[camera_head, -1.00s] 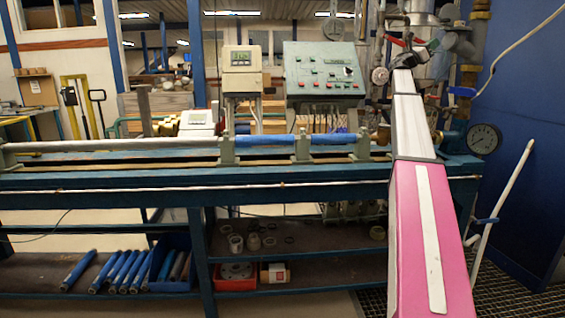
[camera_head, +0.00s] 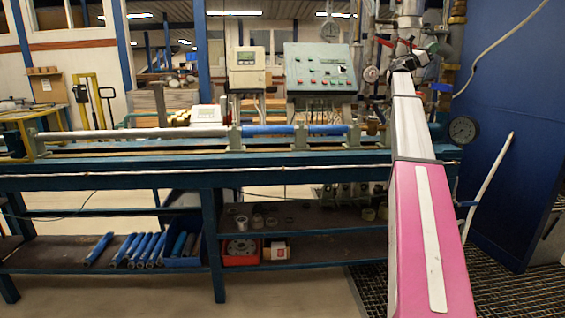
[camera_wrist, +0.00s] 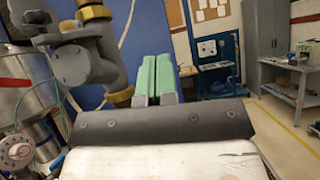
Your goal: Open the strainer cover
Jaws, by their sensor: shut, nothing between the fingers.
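My gripper shows in the wrist view as two pale green fingers (camera_wrist: 155,76), closed together with nothing between them. A grey pipe fitting with brass nuts (camera_wrist: 92,58) stands left of the fingers and looks apart from them. It may be the strainer, but I cannot make out a cover for certain. In the head view my arm reaches to the pipework (camera_head: 372,74) at the upper right. The fingertips are not clear there, and my arm hides part of the pipes.
A blue test bench (camera_head: 150,178) spans the left and middle. A control panel (camera_head: 320,68) stands behind it. A pressure gauge (camera_head: 463,130) and a blue wall (camera_head: 510,110) are at the right. A metal cylinder (camera_wrist: 25,85) stands left in the wrist view. Floor grating (camera_head: 420,285) lies below.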

